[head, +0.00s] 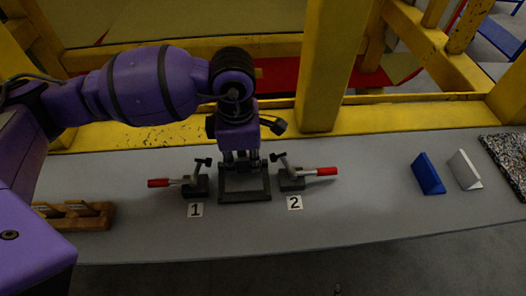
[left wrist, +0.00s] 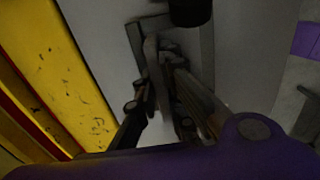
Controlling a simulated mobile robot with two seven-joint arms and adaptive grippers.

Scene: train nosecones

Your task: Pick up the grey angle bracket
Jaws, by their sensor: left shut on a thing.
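My left gripper (head: 241,163) points down over the dark square fixture (head: 245,197) in the middle of the table, between two toggle clamps. It is shut on the grey angle bracket, which is mostly hidden by the fingers in the head view. In the dim left wrist view, a grey upright piece, the bracket (left wrist: 152,55), shows at the fingers, with the fixture edge (left wrist: 207,50) beside it. I cannot tell whether the bracket still touches the fixture. My right gripper is out of view.
Red-handled clamps stand left (head: 180,183) and right (head: 305,173) of the fixture, behind labels 1 (head: 195,210) and 2 (head: 295,202). A blue bracket (head: 427,174) and a whitish one (head: 464,170) stand at right. A wooden holder (head: 75,217) sits at left. Yellow beams (head: 330,70) rise behind.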

